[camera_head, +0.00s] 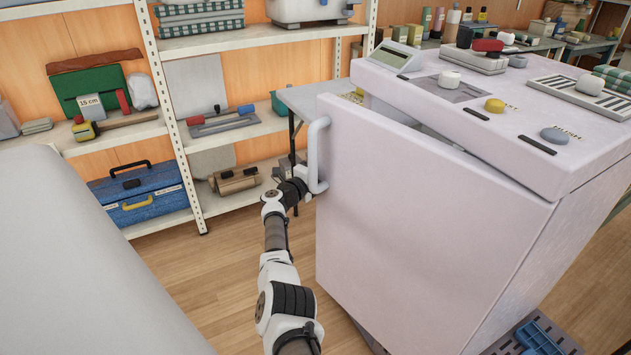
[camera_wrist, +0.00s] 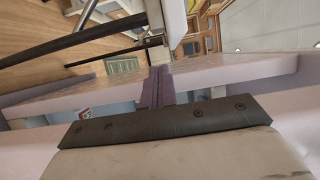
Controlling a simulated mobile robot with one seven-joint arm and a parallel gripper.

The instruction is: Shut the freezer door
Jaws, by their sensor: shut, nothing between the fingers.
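The freezer (camera_head: 595,225) is a pale pinkish-white cabinet on the right of the head view. Its door (camera_head: 420,220) is ajar: a wedge-shaped gap shows between the door's top edge and the body, widest at the left. The door's handle (camera_head: 313,155) is a pale vertical bar at its left edge. My gripper (camera_head: 301,184) is at the lower end of the handle, partly hidden; contact cannot be told. In the wrist view, my gripper's fingers (camera_wrist: 157,82) are together and empty, with pale panel edges around them.
Controls and small items, including a yellow knob (camera_head: 495,105), lie on the freezer's top. Shelves with a blue toolbox (camera_head: 140,195) stand behind at left. A large pale surface (camera_head: 75,270) fills the lower left. Wooden floor (camera_head: 215,265) is clear between it and the freezer.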

